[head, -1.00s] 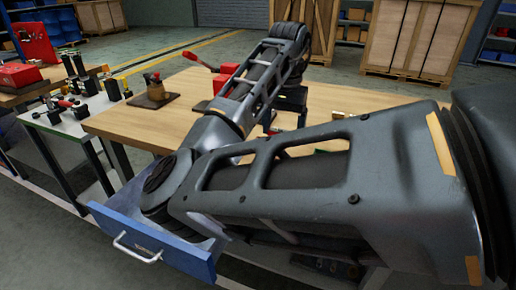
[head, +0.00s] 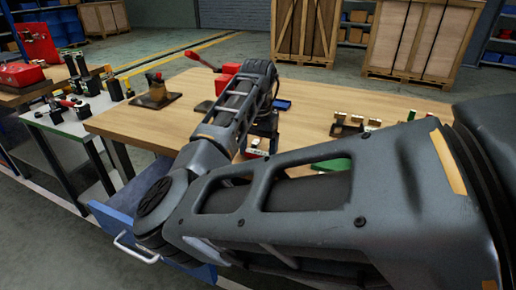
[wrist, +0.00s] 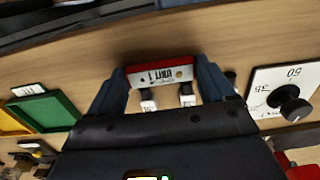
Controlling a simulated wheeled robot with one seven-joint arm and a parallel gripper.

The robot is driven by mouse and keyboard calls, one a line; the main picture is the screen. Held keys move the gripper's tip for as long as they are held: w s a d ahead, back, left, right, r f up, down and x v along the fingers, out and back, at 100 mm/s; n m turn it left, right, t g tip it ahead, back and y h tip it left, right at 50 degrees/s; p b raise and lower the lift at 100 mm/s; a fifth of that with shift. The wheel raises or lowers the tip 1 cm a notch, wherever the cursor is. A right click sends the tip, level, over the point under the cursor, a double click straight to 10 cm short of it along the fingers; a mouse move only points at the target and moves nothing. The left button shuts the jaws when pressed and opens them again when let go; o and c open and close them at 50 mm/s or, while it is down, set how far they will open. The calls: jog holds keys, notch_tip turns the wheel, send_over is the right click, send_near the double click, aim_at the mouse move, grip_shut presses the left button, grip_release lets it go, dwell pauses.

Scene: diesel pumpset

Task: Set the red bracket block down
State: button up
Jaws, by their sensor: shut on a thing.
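The red bracket block (wrist: 160,72), with a white lettered face and two small white-and-dark parts below it, sits between the fingers of my gripper (wrist: 160,85) in the wrist view. The gripper is shut on it. Wooden tabletop shows behind the block; I cannot tell whether the block touches it. In the head view my gripper (head: 260,144) is low over the wooden workbench (head: 150,128), partly hidden behind my arm. The block is too small there to make out surely.
A white dial plate with a black knob (wrist: 290,103) lies right of the gripper in the wrist view. A green tray (wrist: 48,110) lies left. In the head view, a lever device (head: 156,92) stands at the bench's left, and a blue drawer (head: 120,222) juts out in front.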

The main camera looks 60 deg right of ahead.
jog(key=o, duration=0.7)
jog(key=shift+f, duration=0.15)
jog(key=o, duration=0.3)
